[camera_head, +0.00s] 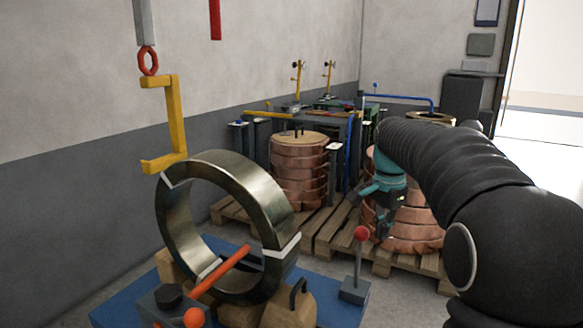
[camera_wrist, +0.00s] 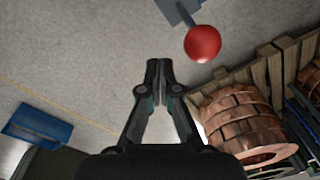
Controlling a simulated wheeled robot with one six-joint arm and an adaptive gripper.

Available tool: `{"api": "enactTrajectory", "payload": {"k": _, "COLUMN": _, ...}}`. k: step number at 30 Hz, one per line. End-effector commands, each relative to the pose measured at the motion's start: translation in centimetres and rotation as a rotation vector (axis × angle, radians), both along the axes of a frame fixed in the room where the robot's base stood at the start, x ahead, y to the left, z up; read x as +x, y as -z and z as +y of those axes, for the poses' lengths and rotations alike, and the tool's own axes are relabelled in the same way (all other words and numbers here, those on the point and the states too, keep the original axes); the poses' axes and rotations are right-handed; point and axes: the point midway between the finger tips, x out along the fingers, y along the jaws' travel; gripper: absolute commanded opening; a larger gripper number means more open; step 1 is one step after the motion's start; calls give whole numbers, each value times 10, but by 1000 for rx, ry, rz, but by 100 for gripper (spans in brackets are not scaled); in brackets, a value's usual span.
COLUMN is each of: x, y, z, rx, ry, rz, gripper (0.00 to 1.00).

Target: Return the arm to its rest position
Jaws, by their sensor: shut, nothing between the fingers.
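My arm, in a black ribbed sleeve, reaches in from the right of the head view. The teal wrist is in front of the right copper coil stack (camera_head: 412,215), and the fingertips cannot be made out there. In the wrist view my gripper (camera_wrist: 159,68) is shut, with its two dark fingertips together and nothing between them. It is over bare grey floor. A red ball knob (camera_wrist: 202,43) is ahead and slightly right of the fingertips; the same red knob (camera_head: 361,233) tops a lever in the head view.
A large metal ring (camera_head: 174,214) stands on wooden blocks over a blue base (camera_head: 113,312). A yellow hook (camera_head: 174,120) hangs above it. Another copper coil stack (camera_head: 298,170) stands on wooden pallets (camera_head: 325,228). Bare floor shows left of my gripper in the wrist view.

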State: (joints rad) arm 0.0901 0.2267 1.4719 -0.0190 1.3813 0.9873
Motion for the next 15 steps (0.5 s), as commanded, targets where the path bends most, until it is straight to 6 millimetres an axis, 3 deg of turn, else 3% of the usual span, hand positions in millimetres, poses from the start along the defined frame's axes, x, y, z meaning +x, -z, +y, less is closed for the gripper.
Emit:
{"api": "enactTrajectory", "payload": {"k": 6, "x": -53, "y": 16, "z": 12, "rx": -39, "ry": -404, "rz": -64, "gripper": 0}}
{"api": "enactTrajectory", "payload": {"k": 15, "x": -137, "y": 38, "z": 28, "rx": -119, "ry": -818, "rz": -153, "gripper": 0}}
